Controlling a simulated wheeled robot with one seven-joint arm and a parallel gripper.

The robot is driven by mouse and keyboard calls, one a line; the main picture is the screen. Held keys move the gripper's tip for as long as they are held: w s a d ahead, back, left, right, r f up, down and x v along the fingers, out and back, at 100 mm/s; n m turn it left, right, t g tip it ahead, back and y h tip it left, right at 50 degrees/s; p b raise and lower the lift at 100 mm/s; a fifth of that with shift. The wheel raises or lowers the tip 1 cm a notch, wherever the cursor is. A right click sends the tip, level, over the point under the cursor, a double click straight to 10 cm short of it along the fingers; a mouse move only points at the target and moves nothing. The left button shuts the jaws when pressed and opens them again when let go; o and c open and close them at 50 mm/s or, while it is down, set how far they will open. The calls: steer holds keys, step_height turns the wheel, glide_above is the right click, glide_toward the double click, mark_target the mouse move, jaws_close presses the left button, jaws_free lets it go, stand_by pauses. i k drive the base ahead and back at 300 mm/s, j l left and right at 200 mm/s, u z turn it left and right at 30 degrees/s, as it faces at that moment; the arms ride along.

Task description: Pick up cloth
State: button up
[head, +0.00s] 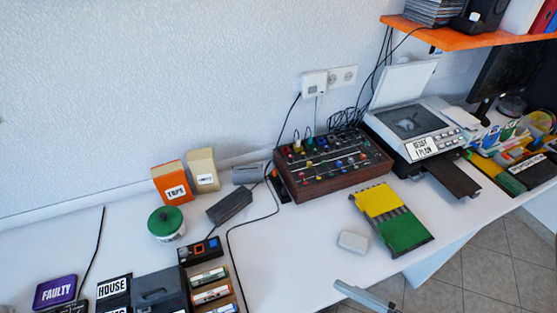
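A small pale grey-white folded pad (352,241), which looks like the cloth, lies flat on the white desk near its front edge. It is left of a board with yellow and green panels. Nothing touches it. A grey metal piece (366,296) at the bottom edge, below the pad and apart from it, seems to be part of my gripper. Most of it is cut off by the frame, so its fingers and any opening cannot be made out.
The yellow-green board (403,230) lies close to the pad's right. A black cable (229,245), a jar with a green lid (166,222) and boxes are at left. Desk around the pad is clear.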

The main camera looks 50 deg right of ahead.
mark_target(349, 241)
steer(key=k+j+z, duration=0.15)
steer(key=z, duration=0.2)
steer(key=k+j+z, duration=0.1)
steer(key=k+z, duration=0.4)
steer(key=z, duration=0.2)
